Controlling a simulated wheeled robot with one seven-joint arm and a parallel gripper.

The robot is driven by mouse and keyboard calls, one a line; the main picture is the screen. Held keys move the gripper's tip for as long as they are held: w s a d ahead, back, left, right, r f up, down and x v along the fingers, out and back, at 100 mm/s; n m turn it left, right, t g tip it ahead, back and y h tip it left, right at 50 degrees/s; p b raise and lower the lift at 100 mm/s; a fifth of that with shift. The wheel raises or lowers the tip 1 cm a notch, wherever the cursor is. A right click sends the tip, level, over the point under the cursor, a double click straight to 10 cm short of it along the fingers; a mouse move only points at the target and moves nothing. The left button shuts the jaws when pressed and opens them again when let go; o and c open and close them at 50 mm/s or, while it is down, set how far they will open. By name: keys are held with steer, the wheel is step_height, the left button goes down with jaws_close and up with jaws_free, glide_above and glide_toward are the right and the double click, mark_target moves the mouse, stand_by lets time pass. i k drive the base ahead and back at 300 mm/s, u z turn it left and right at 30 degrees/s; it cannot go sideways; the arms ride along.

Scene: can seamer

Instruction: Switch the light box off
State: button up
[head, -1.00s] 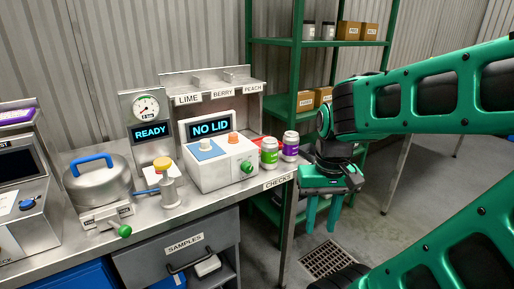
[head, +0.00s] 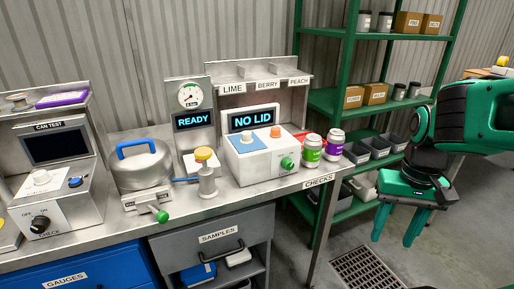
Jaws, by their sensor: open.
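No unit in view is clearly labelled as a light box. At the far left of the bench, a grey unit marked CAN TEST (head: 52,160) has a dark screen (head: 55,148). Its sloped front carries a black rotary knob (head: 40,223) on a white plate marked OFF and ON, with a partly readable label ending in CHECK. Which way the knob points is too small to tell. A blue button (head: 75,182) and a pale round part sit above it. My gripper (head: 392,240) is open, empty and pointing down, right of the bench and far from the knob.
Between them on the bench stand a lidded pot (head: 140,168), a READY gauge unit (head: 190,97), a NO LID box (head: 258,160) and two cans (head: 311,150). A green shelf (head: 375,103) stands behind my gripper. The floor by the drain grate (head: 367,275) is clear.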

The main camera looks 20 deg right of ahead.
mark_target(287, 163)
steer(key=u, duration=0.3)
steer(key=k, duration=1.45)
steer(key=z, duration=1.1)
steer(key=i, duration=1)
